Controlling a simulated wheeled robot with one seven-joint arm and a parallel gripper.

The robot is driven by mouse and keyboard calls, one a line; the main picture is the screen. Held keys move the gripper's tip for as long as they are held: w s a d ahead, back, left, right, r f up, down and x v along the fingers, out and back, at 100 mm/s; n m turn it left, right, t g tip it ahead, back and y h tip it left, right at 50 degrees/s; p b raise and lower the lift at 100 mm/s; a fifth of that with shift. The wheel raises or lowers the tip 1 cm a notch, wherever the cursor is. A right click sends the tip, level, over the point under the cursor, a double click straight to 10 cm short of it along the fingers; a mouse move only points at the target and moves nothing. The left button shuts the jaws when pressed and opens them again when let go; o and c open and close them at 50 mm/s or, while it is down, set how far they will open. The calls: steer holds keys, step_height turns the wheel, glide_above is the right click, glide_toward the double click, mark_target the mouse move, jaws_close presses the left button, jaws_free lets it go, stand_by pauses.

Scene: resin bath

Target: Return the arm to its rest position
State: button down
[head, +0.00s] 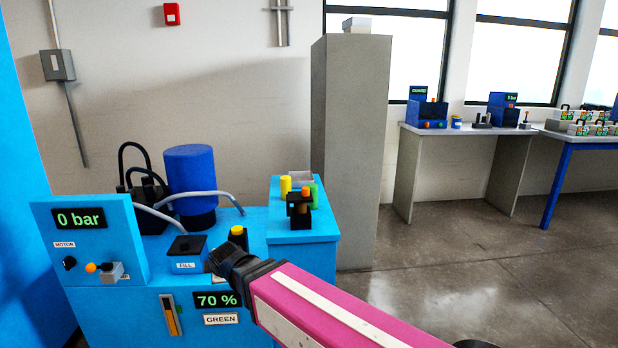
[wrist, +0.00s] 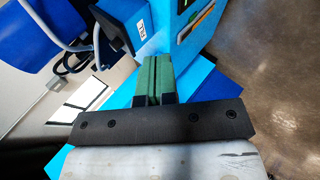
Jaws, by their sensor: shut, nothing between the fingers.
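My arm (head: 330,308), with a magenta link, reaches in from the lower right of the head view. Its black gripper (head: 222,260) is over the front of the blue machine (head: 95,298), beside the black FILL box (head: 187,247) and just above the 70 % display (head: 217,300). In the wrist view my gripper's green fingers (wrist: 153,75) are together with nothing between them. The FILL box (wrist: 128,28) lies beyond the fingertips there. I cannot tell whether the gripper touches the machine. Part of the machine's front is hidden behind the arm.
A blue cylinder (head: 190,168) and grey hoses stand on the machine. A yellow-topped knob (head: 238,237) is close to the gripper. A side block (head: 303,228) carries small yellow and green cylinders. A grey pillar (head: 350,150) stands behind. Open floor (head: 450,270) lies to the right.

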steer(key=w+d+f+m+g+h, duration=0.1)
steer(key=w+d+f+m, duration=0.2)
steer(key=d, duration=0.5)
steer(key=w+d+f+m+g+h, duration=0.1)
steer(key=d+f+m+h, duration=0.2)
steer(key=d, duration=0.6)
steer(key=w+d+f+m+g, duration=0.1)
steer(key=w+d+f+m, duration=0.15)
steer(key=d+m, duration=0.4)
steer(key=s+d+f+m+g, duration=0.2)
steer(key=d+f+m, duration=0.1)
steer(key=d, duration=0.9)
steer(key=s+d+f+m+g, duration=0.2)
steer(key=d+m, duration=0.4)
steer(key=d, duration=0.5)
steer(key=shift+s+d+f+g+h, duration=0.4)
steer(key=shift+s+f, duration=0.25)
steer(key=shift+s, duration=0.15)
